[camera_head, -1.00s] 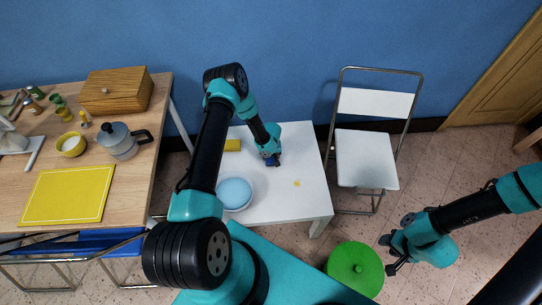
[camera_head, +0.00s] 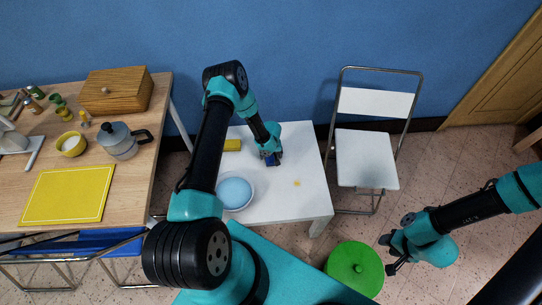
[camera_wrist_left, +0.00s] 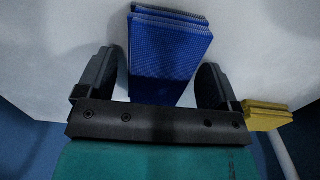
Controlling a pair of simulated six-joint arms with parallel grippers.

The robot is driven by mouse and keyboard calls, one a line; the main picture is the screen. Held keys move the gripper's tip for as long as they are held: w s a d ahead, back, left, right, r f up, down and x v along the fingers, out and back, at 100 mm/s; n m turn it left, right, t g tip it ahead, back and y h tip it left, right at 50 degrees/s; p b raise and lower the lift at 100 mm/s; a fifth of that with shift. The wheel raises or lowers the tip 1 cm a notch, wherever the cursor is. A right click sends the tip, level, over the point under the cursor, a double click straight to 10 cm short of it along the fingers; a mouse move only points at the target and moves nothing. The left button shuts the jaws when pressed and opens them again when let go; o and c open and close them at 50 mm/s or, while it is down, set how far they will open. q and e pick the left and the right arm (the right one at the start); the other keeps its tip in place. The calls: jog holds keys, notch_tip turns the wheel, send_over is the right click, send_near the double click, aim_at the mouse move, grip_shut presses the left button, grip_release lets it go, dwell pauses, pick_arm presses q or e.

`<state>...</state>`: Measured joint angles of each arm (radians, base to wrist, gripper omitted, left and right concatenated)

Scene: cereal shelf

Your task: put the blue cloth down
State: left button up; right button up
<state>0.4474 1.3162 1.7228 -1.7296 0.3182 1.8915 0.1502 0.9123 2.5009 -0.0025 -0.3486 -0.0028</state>
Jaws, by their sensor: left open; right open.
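The blue cloth (camera_wrist_left: 165,55) is a folded, textured block lying on the white table (camera_head: 300,207). In the left wrist view it lies between the two spread fingers of my left gripper (camera_wrist_left: 163,85), with gaps on both sides. In the head view my left gripper (camera_head: 271,160) is low over the white table, and a bit of the blue cloth (camera_head: 274,162) shows at its tip. My right gripper (camera_head: 390,255) is open and empty at the right, near the green lid.
A bowl with blue contents (camera_head: 235,192) and a small yellow spot (camera_head: 297,184) are there too. A white chair (camera_head: 366,160) and a green round lid (camera_head: 355,268) stand nearby.

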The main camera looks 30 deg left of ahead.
pick_arm(q)
notch_tip(320, 180, up, 11)
jog(key=shift+r, duration=0.2)
dwell(0.6)
jog(key=s+d+r+m+h, duration=0.1)
jog(key=s+d+r, duration=0.2)
jog(key=s, duration=0.4)
jog(key=s+d+r+m+h, duration=0.1)
jog(key=s+d+r+m, duration=0.1)
jog(key=s+d, duration=0.3)
jog(key=s+d+r+m+h, duration=0.1)
jog(key=s+d+r, duration=0.3)
jog(key=s, duration=0.6)
jog(key=shift+d+r+m+t+h, duration=0.4)
jog(key=shift+d+m, duration=0.05)
jog(key=shift+m, duration=0.25)
